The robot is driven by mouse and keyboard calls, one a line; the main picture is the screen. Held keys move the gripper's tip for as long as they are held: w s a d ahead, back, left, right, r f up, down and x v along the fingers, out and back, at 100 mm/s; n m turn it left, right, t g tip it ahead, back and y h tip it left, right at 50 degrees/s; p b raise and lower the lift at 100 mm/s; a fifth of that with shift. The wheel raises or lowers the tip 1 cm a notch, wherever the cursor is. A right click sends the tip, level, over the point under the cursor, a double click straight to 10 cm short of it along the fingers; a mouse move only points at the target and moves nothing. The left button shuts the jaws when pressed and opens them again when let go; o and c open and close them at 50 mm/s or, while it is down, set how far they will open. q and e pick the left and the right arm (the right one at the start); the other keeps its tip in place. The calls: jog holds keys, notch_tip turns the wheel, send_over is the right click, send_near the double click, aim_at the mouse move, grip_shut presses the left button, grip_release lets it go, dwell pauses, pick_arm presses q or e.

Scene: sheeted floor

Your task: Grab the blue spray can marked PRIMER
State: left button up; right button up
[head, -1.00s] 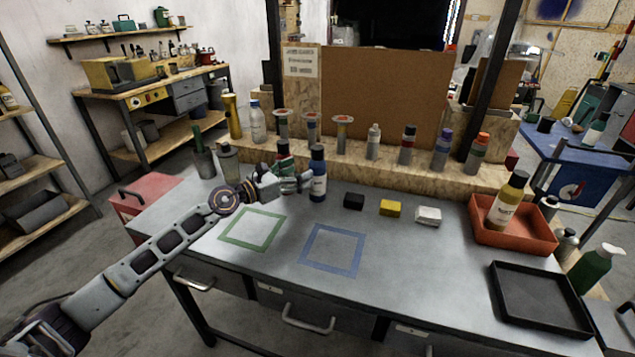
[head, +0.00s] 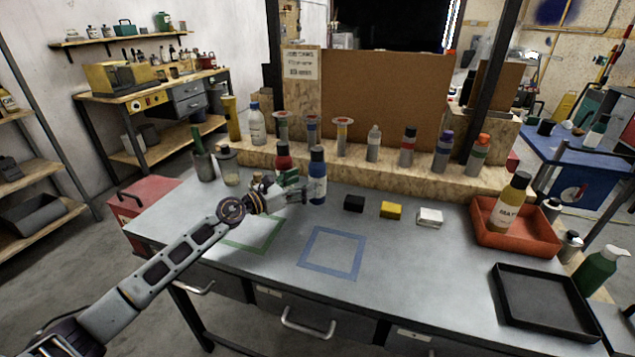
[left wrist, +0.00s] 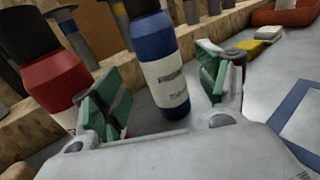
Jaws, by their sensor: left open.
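The blue spray can (head: 317,188) stands upright on the grey workbench, with a dark cap and a white label. It also shows in the left wrist view (left wrist: 165,72), where the label print is too blurred to read surely. My left gripper (head: 304,193) is open just left of the can in the head view. In the left wrist view its green-padded fingers (left wrist: 160,88) stand either side of the can, with gaps on both sides. A red can (left wrist: 50,82) with a dark cap stands just outside the left finger. My right gripper is not in view.
Black (head: 354,203), yellow (head: 391,209) and white (head: 429,217) blocks lie to the right. A red tray (head: 485,236) holds a bottle; a black tray (head: 540,312) sits in front. Bottles line the wooden ledge (head: 400,171) behind. The blue taped square (head: 330,272) is empty.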

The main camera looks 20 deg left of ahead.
aim_at(310, 179)
pick_arm(q)
jog(key=shift+w+d, duration=0.1)
dwell(0.4)
jog(key=shift+w+d+r, duration=0.1)
jog(key=shift+w+d, duration=0.25)
jog(key=shift+w, duration=0.2)
jog(key=shift+x, duration=1.35)
jog(key=shift+w+d, duration=0.35)
jog(key=shift+w, duration=0.15)
jog(key=shift+w+d, duration=0.15)
jog(key=shift+w, duration=0.05)
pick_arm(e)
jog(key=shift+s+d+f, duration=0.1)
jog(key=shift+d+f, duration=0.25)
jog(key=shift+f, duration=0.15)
pick_arm(q)
jog(key=c, duration=1.3)
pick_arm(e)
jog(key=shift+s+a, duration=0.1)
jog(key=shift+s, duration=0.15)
pick_arm(q)
jog(key=shift+o, duration=0.2)
jog(key=shift+r, duration=0.1)
